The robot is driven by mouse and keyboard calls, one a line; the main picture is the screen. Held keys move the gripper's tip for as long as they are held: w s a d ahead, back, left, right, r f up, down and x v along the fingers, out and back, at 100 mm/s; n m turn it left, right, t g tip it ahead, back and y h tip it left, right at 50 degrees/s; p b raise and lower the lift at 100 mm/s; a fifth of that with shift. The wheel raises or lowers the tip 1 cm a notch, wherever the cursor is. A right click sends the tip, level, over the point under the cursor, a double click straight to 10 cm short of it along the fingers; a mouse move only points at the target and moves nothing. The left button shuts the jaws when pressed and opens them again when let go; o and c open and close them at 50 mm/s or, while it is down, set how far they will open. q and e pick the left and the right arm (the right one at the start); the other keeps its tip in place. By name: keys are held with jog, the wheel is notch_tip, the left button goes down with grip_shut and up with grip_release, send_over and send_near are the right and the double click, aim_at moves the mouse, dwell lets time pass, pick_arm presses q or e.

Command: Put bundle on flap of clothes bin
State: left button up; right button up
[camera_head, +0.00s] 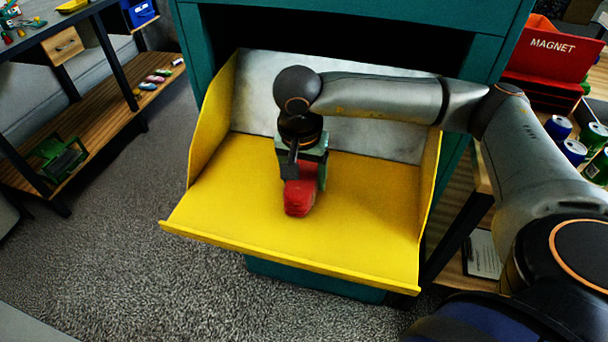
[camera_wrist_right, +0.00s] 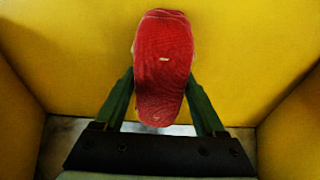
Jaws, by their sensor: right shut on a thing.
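The bundle (camera_head: 301,196) is red cloth, held in my right gripper (camera_head: 304,172) over the middle of the yellow flap (camera_head: 372,210). The flap is folded down from the teal clothes bin (camera_head: 197,50). In the right wrist view the red bundle (camera_wrist_right: 163,62) sits between the two green fingers of the right gripper (camera_wrist_right: 162,100), with the yellow flap (camera_wrist_right: 245,50) behind it. The bundle is very close to the flap; I cannot tell whether it touches. My left gripper is not in view.
The flap has raised yellow sides and a front lip. A wooden shelf (camera_head: 105,98) with small items stands at the left. A red MAGNET box (camera_head: 550,58) and several cans (camera_head: 574,150) are at the right. Grey carpet lies in front.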

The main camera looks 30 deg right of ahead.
aim_at(301, 179)
jog(key=shift+f, duration=0.2)
jog(key=o, duration=1.5)
jog(key=shift+r, duration=0.15)
jog(key=r, duration=0.4)
jog(key=a+r, duration=0.1)
jog(key=r, duration=0.3)
jog(key=s+r, duration=0.1)
jog(key=r, duration=0.3)
jog(key=shift+s+a+p, duration=0.1)
jog(key=shift+a+p, duration=0.1)
jog(key=shift+p, duration=0.2)
